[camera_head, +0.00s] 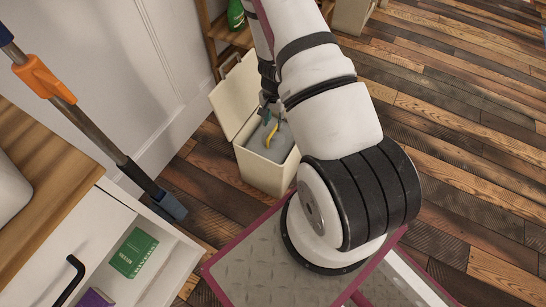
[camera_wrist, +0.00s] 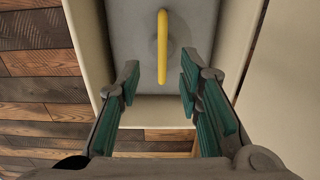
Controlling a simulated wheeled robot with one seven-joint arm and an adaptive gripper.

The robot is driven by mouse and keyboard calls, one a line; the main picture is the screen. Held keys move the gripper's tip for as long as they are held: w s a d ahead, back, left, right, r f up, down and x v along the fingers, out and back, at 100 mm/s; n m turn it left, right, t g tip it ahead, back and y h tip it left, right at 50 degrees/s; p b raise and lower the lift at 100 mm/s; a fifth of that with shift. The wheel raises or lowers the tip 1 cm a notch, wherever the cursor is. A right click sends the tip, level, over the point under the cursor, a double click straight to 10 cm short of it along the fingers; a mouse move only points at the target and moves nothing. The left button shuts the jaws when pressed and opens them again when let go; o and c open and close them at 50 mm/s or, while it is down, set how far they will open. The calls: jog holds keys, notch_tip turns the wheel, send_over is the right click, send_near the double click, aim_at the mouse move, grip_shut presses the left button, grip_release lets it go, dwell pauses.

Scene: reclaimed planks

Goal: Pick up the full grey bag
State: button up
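The grey bag (camera_head: 282,145) sits inside an open cream bin (camera_head: 263,174) on the floor. Its yellow handle (camera_head: 271,132) stands up from its top. My gripper (camera_head: 268,116) is at the bin's mouth, partly hidden by my arm in the head view. In the wrist view, my gripper (camera_wrist: 160,82) is open, with its green-padded fingers apart. The yellow handle (camera_wrist: 162,47) lies lengthwise, in line with the gap between the fingers, above the grey bag top (camera_wrist: 190,50). No contact with the handle is visible. The bag's lower part is hidden in the bin.
The bin's lid (camera_head: 233,95) stands open at its left. A white cabinet with an open drawer (camera_head: 150,262) holding a green box (camera_head: 134,253) is at left. An orange-and-grey pole (camera_head: 105,135) leans nearby. A wooden shelf (camera_head: 220,35) stands behind. Plank floor (camera_head: 460,130) is clear at right.

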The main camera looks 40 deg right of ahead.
aim_at(273, 131)
jog(key=f+b, duration=0.1)
jog(key=f, duration=0.3)
jog(key=f+b, duration=0.2)
jog(key=f, duration=0.2)
jog(key=shift+w+d+f, duration=0.1)
jog(key=shift+w+d, duration=0.05)
jog(key=shift+w, duration=0.05)
jog(key=shift+c, duration=0.3)
grip_shut()
